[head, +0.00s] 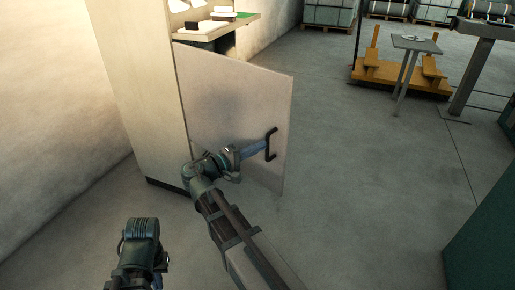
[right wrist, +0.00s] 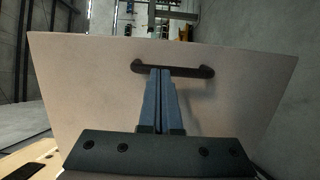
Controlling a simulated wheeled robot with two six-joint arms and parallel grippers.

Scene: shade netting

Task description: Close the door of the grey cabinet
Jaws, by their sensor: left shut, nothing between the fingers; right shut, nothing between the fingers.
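The grey cabinet (head: 132,75) stands against the left wall, pale and lit warm. Its door (head: 225,95) stands open, swung out to the right of the cabinet body. The door's dark bar handle (head: 270,143) is near its free edge; it also shows in the right wrist view (right wrist: 200,72). My right gripper (head: 264,147) is shut and empty, its blue fingertips (right wrist: 160,71) at the handle's bar, overlapping it in the view; I cannot tell if they touch. My left gripper (head: 158,282) is low at the bottom left, shut, away from the door and mostly hidden by its own wrist.
An orange-yellow bench frame (head: 385,72) and a small grey table (head: 416,44) stand at the back right. A dark green block (head: 485,235) is at the lower right. Floor between is clear.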

